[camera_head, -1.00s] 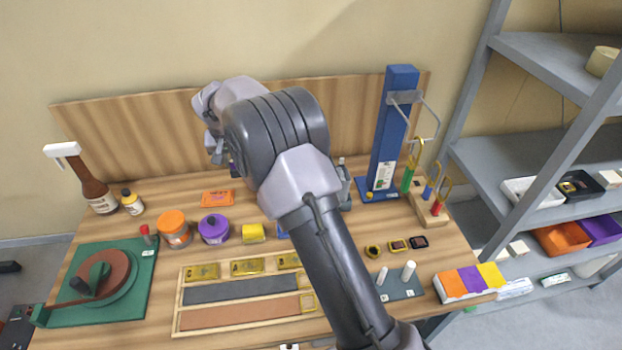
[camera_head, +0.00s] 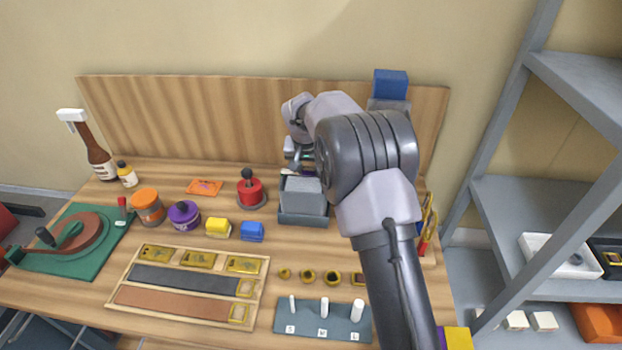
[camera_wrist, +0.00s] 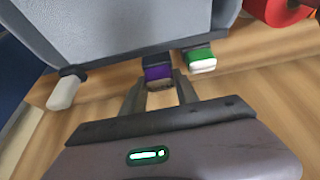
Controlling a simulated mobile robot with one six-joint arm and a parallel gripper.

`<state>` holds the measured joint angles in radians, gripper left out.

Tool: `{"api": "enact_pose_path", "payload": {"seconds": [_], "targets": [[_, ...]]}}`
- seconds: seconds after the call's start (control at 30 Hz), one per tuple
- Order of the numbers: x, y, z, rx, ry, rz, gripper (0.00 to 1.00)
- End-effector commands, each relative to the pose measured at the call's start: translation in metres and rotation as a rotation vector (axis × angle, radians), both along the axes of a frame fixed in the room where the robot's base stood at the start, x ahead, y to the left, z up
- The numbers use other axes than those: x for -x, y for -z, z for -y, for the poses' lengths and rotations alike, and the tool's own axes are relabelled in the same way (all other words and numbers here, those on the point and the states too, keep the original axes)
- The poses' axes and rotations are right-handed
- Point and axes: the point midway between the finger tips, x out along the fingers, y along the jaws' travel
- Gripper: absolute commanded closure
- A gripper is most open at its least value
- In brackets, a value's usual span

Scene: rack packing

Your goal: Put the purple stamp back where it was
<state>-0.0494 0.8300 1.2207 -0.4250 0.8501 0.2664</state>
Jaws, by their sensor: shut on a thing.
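My gripper (camera_wrist: 160,92) is shut on the purple stamp (camera_wrist: 157,72), a small block with a dark part and a purple band between the fingertips. In the head view my gripper (camera_head: 296,164) is just behind the grey block-shaped holder (camera_head: 303,194), near the back board, and the stamp is mostly hidden there. In the wrist view a green-and-white stamp (camera_wrist: 200,60) sits right beside the purple one, next to the grey holder (camera_wrist: 120,25). I cannot tell whether the purple stamp touches the holder.
A red knobbed pot (camera_head: 251,192) stands left of the holder. Yellow (camera_head: 218,227) and blue (camera_head: 252,231) blocks lie in front of it. The wooden back board (camera_head: 180,120) is close behind my gripper. A blue post (camera_head: 391,84) stands behind my arm.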

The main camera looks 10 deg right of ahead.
Motion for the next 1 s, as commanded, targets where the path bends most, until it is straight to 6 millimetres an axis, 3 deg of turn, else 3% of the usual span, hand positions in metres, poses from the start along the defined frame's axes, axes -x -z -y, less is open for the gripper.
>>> {"api": "enact_pose_path", "payload": {"seconds": [0.07,0.4,0.43,0.53,0.83,1.0], "targets": [[0.0,0.018,0.0,0.0,-0.001,-0.001,0.9],[0.0,0.02,0.0,0.0,0.0,0.0,0.9],[0.0,0.02,0.0,0.0,0.0,0.0,0.62],[0.0,0.019,0.0,0.0,0.0,0.0,0.42],[0.0,0.018,0.0,0.0,0.0,0.0,0.42],[0.009,-0.014,-0.003,0.001,-0.001,0.004,0.42]]}}
